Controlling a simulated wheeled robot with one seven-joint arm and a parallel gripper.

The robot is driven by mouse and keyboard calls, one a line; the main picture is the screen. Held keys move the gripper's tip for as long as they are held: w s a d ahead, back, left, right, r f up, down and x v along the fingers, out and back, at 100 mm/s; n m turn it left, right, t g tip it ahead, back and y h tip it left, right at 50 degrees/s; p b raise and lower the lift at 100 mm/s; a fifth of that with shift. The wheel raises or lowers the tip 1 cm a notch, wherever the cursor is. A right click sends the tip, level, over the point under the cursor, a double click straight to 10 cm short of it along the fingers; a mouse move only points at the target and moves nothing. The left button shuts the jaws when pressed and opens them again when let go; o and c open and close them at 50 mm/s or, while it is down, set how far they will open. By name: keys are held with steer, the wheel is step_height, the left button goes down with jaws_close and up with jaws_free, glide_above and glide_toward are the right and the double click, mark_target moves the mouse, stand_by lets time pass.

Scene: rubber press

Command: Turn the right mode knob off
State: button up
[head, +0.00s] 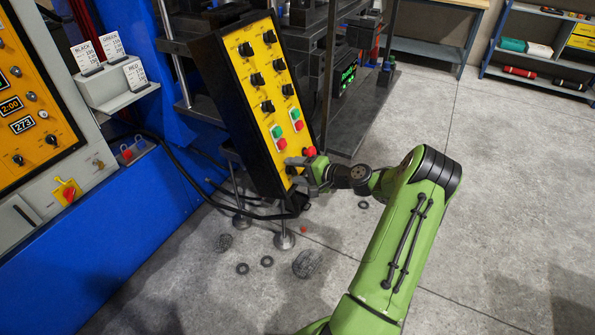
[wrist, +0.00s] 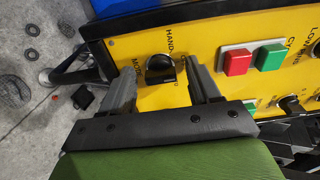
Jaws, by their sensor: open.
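A black mode knob (wrist: 160,66) sits on the yellow face of a tilted control panel (head: 262,95). In the wrist view it stands between my fingers, with "HAND" lettering above it and more lettering, partly hidden, to its left. Its grip bar seems to lie roughly across the picture. My gripper (wrist: 160,82) is open, with one finger on each side of the knob; I cannot tell whether either finger touches it. In the head view my gripper (head: 311,173) is at the panel's lower end and covers part of that area.
Red (wrist: 236,63) and green (wrist: 270,57) buttons lie right of the knob in the wrist view. Several other knobs fill the panel's upper part. A blue cabinet with an orange panel (head: 35,90) stands left. Rubber rings lie on the floor; the floor at right is clear.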

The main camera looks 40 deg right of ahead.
steer(key=p+v, duration=0.1)
steer(key=v, duration=1.4)
steer(key=shift+s, duration=0.35)
steer(key=shift+r, duration=0.15)
